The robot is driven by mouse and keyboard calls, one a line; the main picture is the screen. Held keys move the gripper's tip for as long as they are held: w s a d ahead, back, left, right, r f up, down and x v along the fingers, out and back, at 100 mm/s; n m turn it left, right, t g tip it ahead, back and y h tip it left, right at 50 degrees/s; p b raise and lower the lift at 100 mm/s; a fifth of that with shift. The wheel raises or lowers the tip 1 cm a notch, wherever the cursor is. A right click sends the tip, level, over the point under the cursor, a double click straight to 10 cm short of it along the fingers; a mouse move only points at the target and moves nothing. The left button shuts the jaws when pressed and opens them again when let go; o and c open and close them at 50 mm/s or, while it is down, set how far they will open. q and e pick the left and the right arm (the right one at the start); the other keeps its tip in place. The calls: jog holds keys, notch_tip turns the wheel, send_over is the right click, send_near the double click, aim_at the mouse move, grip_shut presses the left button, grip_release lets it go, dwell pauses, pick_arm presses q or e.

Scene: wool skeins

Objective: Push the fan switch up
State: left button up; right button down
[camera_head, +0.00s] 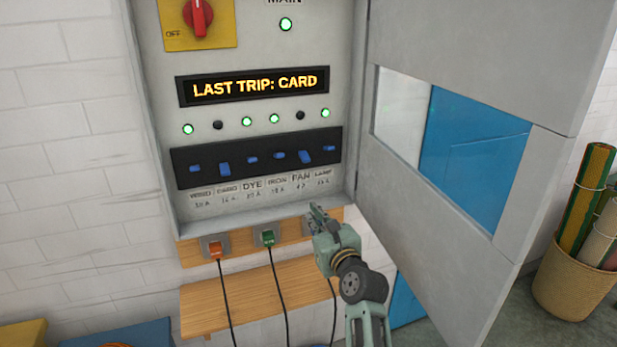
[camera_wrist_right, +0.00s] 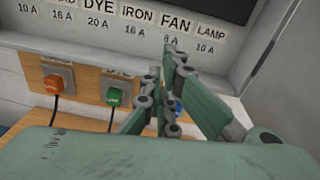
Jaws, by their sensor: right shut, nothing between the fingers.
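The fan switch (camera_head: 305,157) is a blue lever in the black switch strip (camera_head: 215,178), second from the right, above the FAN label (camera_head: 301,177). It hangs lower than most of its neighbours, and the lamp above it (camera_head: 300,115) is dark. My right gripper (camera_head: 316,209) is shut and empty at the cabinet's lower edge, below the FAN label and apart from the switch. In the right wrist view its fingertips (camera_wrist_right: 172,54) point up just under the FAN label (camera_wrist_right: 176,23); the switch is out of that view. My left gripper is not in view.
The card switch (camera_head: 225,169) also hangs low under a dark lamp; the other lamps are green. The display (camera_head: 253,87) reads "LAST TRIP: CARD". The open cabinet door (camera_head: 440,190) stands to the right. Orange (camera_head: 215,249) and green plugs (camera_head: 267,238) sit below the cabinet.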

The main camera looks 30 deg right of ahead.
aim_at(304, 157)
jog(key=r, duration=0.1)
jog(key=r+m, duration=0.1)
jog(key=d+r, duration=0.1)
jog(key=shift+s+m+h, duration=0.3)
jog(key=shift+h, duration=0.1)
jog(key=shift+t, duration=0.3)
jog(key=p+x, duration=0.1)
jog(key=x, duration=0.9)
jog(key=shift+w+p, duration=0.15)
jog(key=shift+p, duration=0.2)
jog(key=r+p, duration=0.1)
jog(key=s+r+p, duration=0.1)
jog(key=r, duration=0.1)
jog(key=shift+s+a+r, duration=0.1)
jog(key=shift+s+a, duration=0.05)
jog(key=shift+s, duration=0.05)
jog(key=shift+s+r, duration=0.15)
jog(key=shift+r, duration=0.05)
jog(key=shift+f, duration=0.1)
